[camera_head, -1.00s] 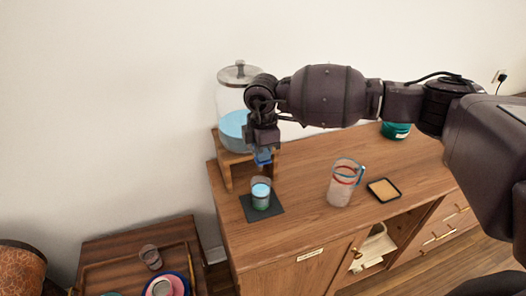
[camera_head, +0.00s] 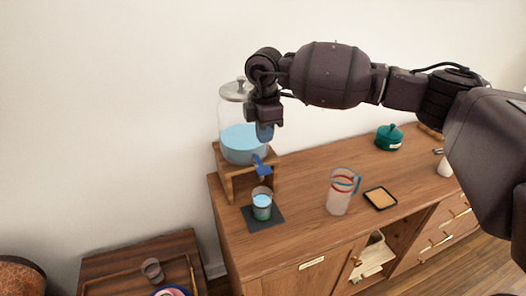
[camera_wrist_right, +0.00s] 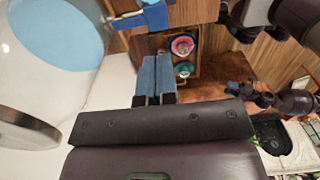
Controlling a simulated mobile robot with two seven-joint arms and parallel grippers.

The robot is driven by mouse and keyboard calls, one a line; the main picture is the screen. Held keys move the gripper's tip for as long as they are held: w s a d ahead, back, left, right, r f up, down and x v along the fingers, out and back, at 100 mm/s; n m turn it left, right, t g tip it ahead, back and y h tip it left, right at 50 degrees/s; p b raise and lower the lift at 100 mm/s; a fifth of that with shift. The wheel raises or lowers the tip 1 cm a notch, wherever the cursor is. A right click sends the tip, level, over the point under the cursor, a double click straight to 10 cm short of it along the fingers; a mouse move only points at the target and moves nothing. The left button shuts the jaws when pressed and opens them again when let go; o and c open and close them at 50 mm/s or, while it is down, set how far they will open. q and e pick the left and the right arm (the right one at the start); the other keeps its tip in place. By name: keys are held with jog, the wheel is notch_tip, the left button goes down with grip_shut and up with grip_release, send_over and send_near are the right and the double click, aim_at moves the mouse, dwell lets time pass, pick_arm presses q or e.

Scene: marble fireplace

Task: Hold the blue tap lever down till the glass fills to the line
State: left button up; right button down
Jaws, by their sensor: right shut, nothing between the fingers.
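A glass dispenser (camera_head: 241,144) of pale blue water stands on a wooden stand, with a blue tap lever (camera_head: 262,167) at its front. The lever also shows in the right wrist view (camera_wrist_right: 150,17). A glass (camera_head: 262,206) stands below the tap and holds blue water; a greenish band shows on it, but its line is too small to read. My right gripper (camera_head: 265,132) is above the lever, apart from it, shut and empty; its blue fingers lie together in the wrist view (camera_wrist_right: 156,78). My left gripper (camera_wrist_right: 238,90) shows small there; its jaws are unclear.
The glass stands on a dark mat (camera_head: 275,222). A pitcher (camera_head: 339,197) with a blue handle, a dark-rimmed coaster (camera_head: 380,198) and a teal pot (camera_head: 389,140) stand to the right on the cabinet. A lower tray table (camera_head: 125,262) is at the front left.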

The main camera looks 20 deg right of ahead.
jog(key=shift+r, duration=2.4)
